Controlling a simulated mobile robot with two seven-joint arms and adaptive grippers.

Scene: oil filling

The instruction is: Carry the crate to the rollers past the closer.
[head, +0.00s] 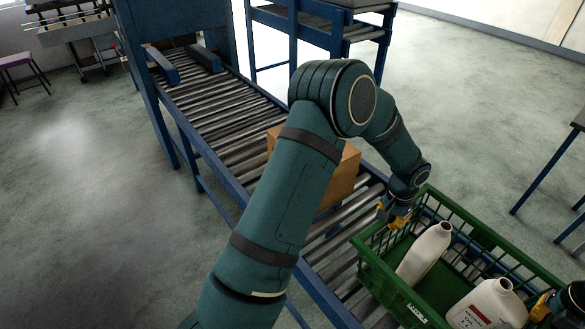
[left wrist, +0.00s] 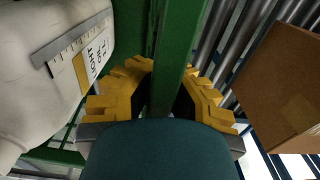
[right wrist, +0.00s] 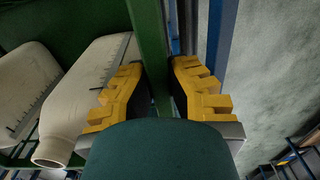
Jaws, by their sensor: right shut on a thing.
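The green crate (head: 378,272) is at the lower right of the head view, at the near end of the roller conveyor (head: 228,118). It holds white bottles (head: 424,252), one with a label (head: 488,306). My left gripper (head: 396,214) is at the crate's far end. In the left wrist view its yellow fingers (left wrist: 168,92) straddle a green crate bar (left wrist: 172,60); I cannot tell whether they press on it. My right gripper (head: 545,306) is at the opposite end, partly cut off. In the right wrist view its fingers (right wrist: 158,85) are shut on the green rim (right wrist: 150,45).
A brown carton (head: 343,178) stands on the rollers beyond the crate, partly behind my left arm. A blue machine frame (head: 150,85) straddles the rollers farther back. Tables stand at the back and right. The floor (head: 90,190) left of the conveyor is clear.

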